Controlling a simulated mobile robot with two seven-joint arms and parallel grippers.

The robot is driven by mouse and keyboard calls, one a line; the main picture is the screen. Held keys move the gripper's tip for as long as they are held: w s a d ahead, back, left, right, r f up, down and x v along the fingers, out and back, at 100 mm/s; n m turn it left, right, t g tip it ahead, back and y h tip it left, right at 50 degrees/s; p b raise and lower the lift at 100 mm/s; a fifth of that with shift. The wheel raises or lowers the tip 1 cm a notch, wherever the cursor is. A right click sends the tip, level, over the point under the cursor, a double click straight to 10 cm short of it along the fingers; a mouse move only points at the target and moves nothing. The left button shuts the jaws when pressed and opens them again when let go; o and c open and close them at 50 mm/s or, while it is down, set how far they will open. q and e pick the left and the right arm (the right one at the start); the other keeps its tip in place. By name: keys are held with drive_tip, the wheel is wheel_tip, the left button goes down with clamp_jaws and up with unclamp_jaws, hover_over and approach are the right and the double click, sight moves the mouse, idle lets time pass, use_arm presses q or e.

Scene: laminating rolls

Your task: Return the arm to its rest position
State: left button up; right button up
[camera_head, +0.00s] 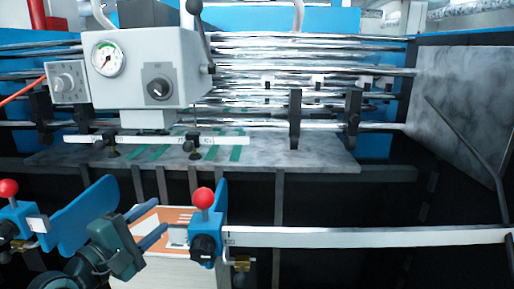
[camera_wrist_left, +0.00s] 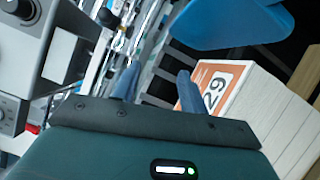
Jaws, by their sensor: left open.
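My left arm comes in at the lower left of the head view. Its left gripper (camera_head: 160,216) has its two blue fingers apart with nothing between them. In the wrist view the left gripper (camera_wrist_left: 158,72) also shows spread, empty fingers. My right gripper is in neither view.
A red-knobbed blue clamp (camera_head: 205,225) on a white rail (camera_head: 370,237) stands close right of the gripper. A blue curved plate (camera_head: 80,215) is close behind the wrist. A grey gauge box (camera_head: 150,65) and chrome rollers (camera_head: 300,50) are farther back.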

use_arm(q)
drive_tip(key=s+d+f+m+g+y, duration=0.1)
drive_tip(key=s+f+m+y, duration=0.2)
drive_tip(key=f, duration=0.6)
drive_tip(key=s+d+f+m+g, duration=0.2)
drive_tip(key=s+f+m, duration=0.15)
drive_tip(key=f, duration=0.45)
drive_tip(key=s+d+f+m+g+y+p, duration=0.1)
drive_tip(key=s+d+f+m+g, duration=0.2)
drive_tip(key=s+f+m, duration=0.9)
wheel_tip(320, 180, down, 2)
drive_tip(key=shift+s+d+f, duration=0.2)
drive_tip(key=shift+s+d, duration=0.8)
drive_tip(key=shift+d, duration=0.15)
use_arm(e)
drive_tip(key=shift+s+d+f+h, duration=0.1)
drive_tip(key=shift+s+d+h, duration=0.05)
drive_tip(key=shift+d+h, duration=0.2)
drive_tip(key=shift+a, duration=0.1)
